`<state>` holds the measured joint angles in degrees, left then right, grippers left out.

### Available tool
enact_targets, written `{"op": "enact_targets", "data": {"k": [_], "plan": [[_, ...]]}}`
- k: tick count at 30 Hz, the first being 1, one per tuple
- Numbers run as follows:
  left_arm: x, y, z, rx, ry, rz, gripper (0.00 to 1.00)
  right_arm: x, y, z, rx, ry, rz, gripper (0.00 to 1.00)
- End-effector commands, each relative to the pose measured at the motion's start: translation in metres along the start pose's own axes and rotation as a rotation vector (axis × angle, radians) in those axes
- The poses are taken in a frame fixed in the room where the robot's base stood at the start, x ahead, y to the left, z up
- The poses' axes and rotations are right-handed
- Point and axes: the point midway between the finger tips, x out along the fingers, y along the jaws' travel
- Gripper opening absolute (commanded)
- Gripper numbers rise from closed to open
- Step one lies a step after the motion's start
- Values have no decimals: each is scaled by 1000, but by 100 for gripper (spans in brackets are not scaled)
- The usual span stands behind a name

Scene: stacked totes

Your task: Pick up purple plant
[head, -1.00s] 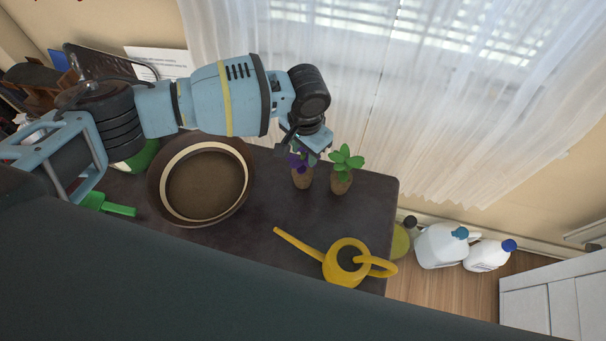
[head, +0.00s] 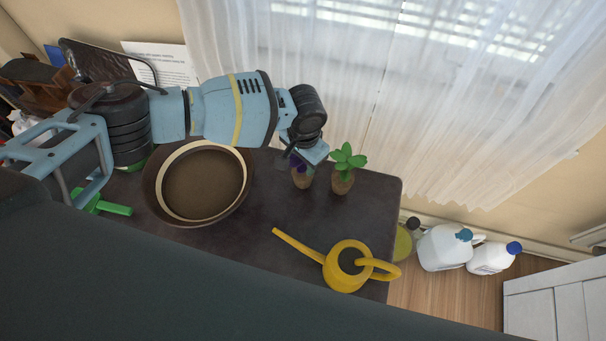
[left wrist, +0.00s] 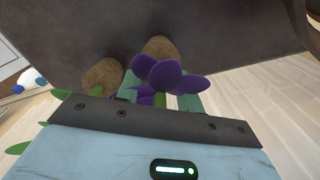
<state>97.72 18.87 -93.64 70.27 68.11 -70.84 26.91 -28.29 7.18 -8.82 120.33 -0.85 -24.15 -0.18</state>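The purple plant (head: 301,180) has dark purple leaves and a brown root ball, and stands on the dark table near its back edge. My left gripper (head: 297,162) is over its top in the head view and hides most of the leaves. In the left wrist view the purple leaves (left wrist: 166,76) are between the two teal fingers (left wrist: 160,96), with the brown root ball (left wrist: 161,48) beyond. The fingers are apart, one on each side of the plant, and look open. My right gripper is in neither view.
A green plant (head: 343,178) stands close to the right of the purple one. A yellow watering can (head: 345,277) is at the table's front right. A large round pot (head: 152,190) is to the left, with a green tool (head: 115,208) beside it.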

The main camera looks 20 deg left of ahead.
Motion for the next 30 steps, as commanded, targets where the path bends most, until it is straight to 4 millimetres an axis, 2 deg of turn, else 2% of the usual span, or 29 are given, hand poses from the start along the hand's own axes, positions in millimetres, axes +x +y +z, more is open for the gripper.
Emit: {"op": "enact_targets", "data": {"k": [1, 9, 23, 26, 30], "plan": [[0, 0, 0, 0, 0, 0, 33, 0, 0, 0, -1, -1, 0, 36], [0, 0, 0, 0, 0, 0, 0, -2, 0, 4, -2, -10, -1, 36], [-2, 0, 0, -1, 0, 0, 0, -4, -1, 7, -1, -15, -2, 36], [-11, 0, 0, 0, 1, 0, 0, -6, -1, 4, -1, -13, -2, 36], [-36, -1, -1, -1, 4, 0, 0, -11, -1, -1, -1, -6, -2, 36]]}}
